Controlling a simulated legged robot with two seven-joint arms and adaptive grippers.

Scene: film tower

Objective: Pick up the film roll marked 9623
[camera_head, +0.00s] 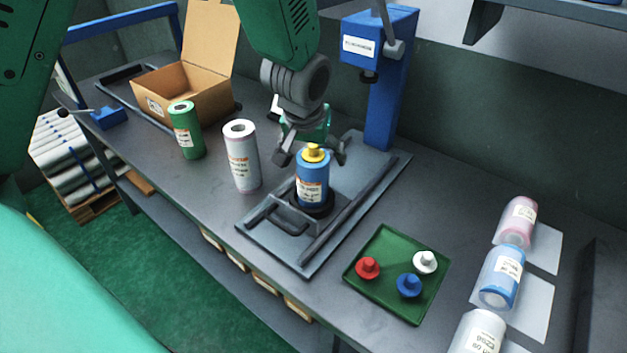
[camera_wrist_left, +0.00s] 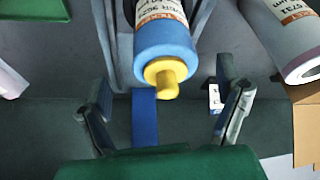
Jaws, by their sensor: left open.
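A blue film roll (camera_head: 312,185) with a yellow cap (camera_head: 313,153) stands upright in a dark round base on the grey metal plate (camera_head: 284,258). In the left wrist view the same roll (camera_wrist_left: 164,38) points its yellow cap (camera_wrist_left: 163,76) towards me, and its label seems to read 9623, though it is blurred. My left gripper (camera_head: 312,157) is open and empty just above the roll's top. Its fingers are spread to either side of the cap, apart from it; they also show in the left wrist view (camera_wrist_left: 166,105). My right gripper is not in view.
A white roll (camera_head: 241,157) and a green roll (camera_head: 186,130) stand left of the plate, near an open cardboard box (camera_head: 195,90). A blue press column (camera_head: 388,95) rises behind. A green tray (camera_head: 386,300) with caps and several lying rolls (camera_head: 502,277) are to the right.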

